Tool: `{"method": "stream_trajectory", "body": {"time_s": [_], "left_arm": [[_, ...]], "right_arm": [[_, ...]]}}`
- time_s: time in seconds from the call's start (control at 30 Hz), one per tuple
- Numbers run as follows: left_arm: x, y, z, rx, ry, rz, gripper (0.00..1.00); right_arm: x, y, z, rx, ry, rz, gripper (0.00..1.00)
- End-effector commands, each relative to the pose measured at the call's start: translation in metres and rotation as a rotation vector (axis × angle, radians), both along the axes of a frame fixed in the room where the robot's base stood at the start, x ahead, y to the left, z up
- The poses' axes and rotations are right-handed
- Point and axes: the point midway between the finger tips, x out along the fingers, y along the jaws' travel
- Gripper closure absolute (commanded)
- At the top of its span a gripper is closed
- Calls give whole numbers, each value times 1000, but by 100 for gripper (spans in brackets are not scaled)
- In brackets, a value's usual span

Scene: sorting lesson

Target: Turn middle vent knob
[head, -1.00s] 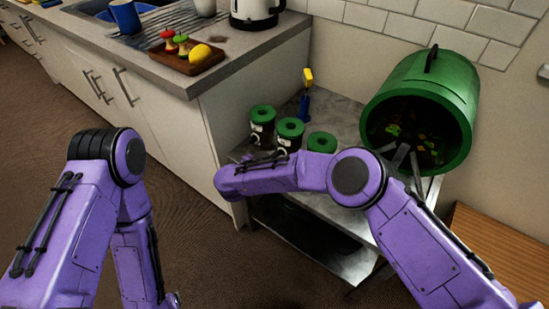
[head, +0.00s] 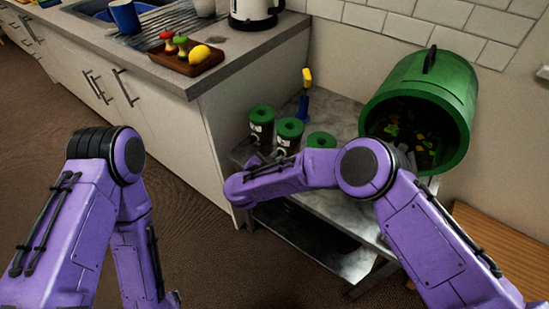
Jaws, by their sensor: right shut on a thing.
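Three dark canisters with green ring lids stand in a row on the metal stand: a left one (head: 262,124), a middle one (head: 289,132) and a right one (head: 321,140), partly covered by my right arm. Small pale vent fittings show low on the fronts of the left and middle canisters. The middle vent knob (head: 282,152) is small and partly hidden. My right gripper (head: 271,157) is at the front of the middle canister, largely hidden behind my purple forearm, and appears shut on the knob. My left arm is folded at the left; its gripper is not visible.
A green drum (head: 463,100) with colourful scraps lies on its side on the metal stand (head: 345,112). A yellow-and-blue tool (head: 305,97) stands behind the canisters. The counter (head: 235,48) holds a wooden tray (head: 178,64) with a lemon (head: 199,53). Open floor lies at left.

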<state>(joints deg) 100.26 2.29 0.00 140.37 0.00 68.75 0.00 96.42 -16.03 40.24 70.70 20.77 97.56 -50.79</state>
Motion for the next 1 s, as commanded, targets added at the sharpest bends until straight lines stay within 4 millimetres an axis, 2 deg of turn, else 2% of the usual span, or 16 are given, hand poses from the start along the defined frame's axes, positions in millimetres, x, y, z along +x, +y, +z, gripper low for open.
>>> {"method": "stream_trajectory", "body": {"time_s": [0.4,0.93,1.0], "left_arm": [[0,0,-3,0,0,0,22],[0,0,-3,0,0,0,22],[0,0,-3,0,0,0,22]], "right_arm": [[-2,-1,-2,156,-112,0,100],[-3,-2,-3,178,-126,-2,100],[-2,-1,-2,178,-126,-1,71]]}}
